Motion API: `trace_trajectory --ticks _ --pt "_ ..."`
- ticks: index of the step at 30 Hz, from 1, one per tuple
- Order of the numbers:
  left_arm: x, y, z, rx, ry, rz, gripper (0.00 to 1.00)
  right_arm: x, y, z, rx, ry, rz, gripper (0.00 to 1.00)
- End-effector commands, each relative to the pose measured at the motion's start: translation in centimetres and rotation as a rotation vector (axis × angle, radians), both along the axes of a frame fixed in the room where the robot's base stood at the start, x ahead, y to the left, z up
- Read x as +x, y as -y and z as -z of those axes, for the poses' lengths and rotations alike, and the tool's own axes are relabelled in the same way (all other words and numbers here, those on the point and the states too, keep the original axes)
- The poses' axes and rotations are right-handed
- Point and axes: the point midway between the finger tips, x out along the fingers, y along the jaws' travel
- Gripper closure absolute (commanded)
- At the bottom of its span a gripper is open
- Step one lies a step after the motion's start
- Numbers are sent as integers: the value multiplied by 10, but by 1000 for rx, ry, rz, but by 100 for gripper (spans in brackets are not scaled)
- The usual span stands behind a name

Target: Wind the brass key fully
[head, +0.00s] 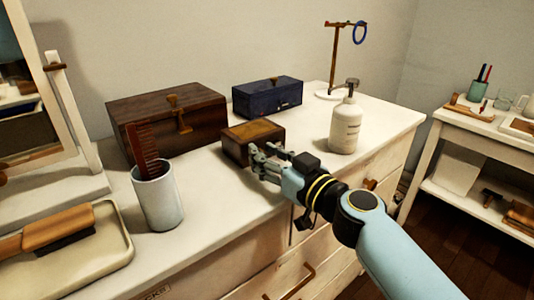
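A small brown wooden box (247,132) with a lighter top sits on the white dresser top, in the middle of the head view. My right gripper (259,162) reaches in from the lower right, with its grey fingers at the front right of this box. The fingers cover part of the box's front. I cannot make out a brass key there, nor whether the fingers are closed on anything. A brass-coloured fitting (180,120) shows on the front of the larger dark wooden box (148,119); I cannot tell if it is a key or a clasp. My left gripper is not in view.
On the dresser (225,218) stand a blue box (267,97), a white pump bottle (345,126), a stand with a blue ring (360,33), a cup (158,197) with a comb, a tray (105,250) with a brush, and a mirror. Bare surface lies right of the cup.

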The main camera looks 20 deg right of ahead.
Motion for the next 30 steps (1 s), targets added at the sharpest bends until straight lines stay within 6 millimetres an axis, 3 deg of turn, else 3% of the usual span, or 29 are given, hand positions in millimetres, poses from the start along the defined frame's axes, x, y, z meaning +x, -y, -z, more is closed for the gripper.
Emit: trace_trajectory --ticks 2,9,19,30 --pt "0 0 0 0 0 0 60 0 0 0 0 0 0 72" --pt "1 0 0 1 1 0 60 0 0 0 0 0 0 100" --pt "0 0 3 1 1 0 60 0 1 1 30 -10 0 100" --pt "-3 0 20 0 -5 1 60 1 4 2 313 -108 0 100"
